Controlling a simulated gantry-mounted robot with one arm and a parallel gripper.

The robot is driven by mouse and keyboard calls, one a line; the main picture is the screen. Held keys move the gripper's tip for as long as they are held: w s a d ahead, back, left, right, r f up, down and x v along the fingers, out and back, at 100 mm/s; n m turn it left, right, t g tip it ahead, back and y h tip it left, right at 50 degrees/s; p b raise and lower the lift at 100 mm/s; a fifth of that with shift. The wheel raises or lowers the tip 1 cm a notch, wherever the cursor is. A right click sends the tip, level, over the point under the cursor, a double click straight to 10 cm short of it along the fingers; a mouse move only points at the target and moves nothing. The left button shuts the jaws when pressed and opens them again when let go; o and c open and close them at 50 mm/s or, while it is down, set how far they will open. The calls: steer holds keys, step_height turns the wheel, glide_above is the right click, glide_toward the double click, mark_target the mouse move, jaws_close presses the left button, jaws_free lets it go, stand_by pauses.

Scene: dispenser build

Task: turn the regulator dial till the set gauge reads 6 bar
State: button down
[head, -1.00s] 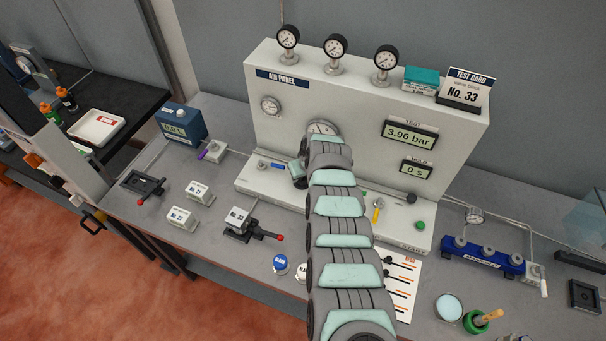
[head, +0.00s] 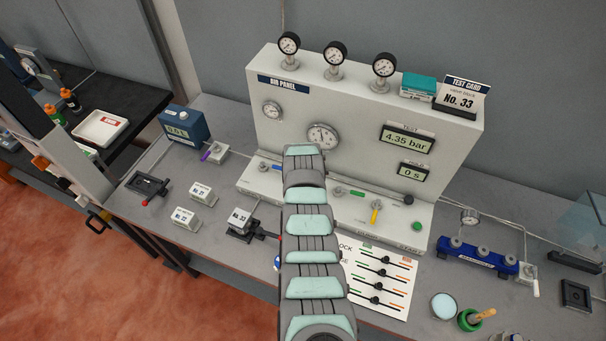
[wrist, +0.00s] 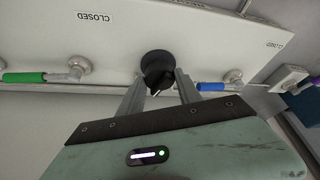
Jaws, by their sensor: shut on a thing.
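The black regulator dial (wrist: 158,66) shows in the wrist view at the front of the pale panel. My gripper (wrist: 160,88) has its two fingers closed on the dial's sides. In the head view my arm hides the dial and the gripper. A large round gauge (head: 322,137) sits in the middle of the air panel (head: 350,100), just above my arm. A smaller gauge (head: 272,110) is to its left. I cannot read either needle, nor tell which is the set gauge. The test display (head: 407,139) reads 4.35 bar.
A yellow-handled valve (head: 376,212) stands right of my arm. The hold display (head: 413,172) reads 0 s.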

steer(key=m+b, duration=0.2)
steer(key=m+h+b, duration=0.1)
steer(key=shift+a+f, duration=0.25)
steer(key=shift+f, duration=0.15)
steer(key=m+h+b, duration=0.1)
steer(key=m+b, duration=0.2)
steer(key=b, duration=0.3)
steer(key=shift+w+g, duration=0.1)
steer(key=shift+g, duration=0.2)
steer(key=m+b, duration=0.2)
steer(key=b, duration=0.1)
steer(key=shift+r+g+h+b, duration=0.1)
steer(key=shift+g+h+b, duration=0.2)
steer(key=shift+h+b, duration=0.1)
steer(key=shift+r+m+b, duration=0.2)
steer(key=shift+m+b, duration=0.2)
steer(key=c, duration=0.8)
jaws_free()
steer(key=shift+c, duration=0.2)
steer(key=shift+r, duration=0.15)
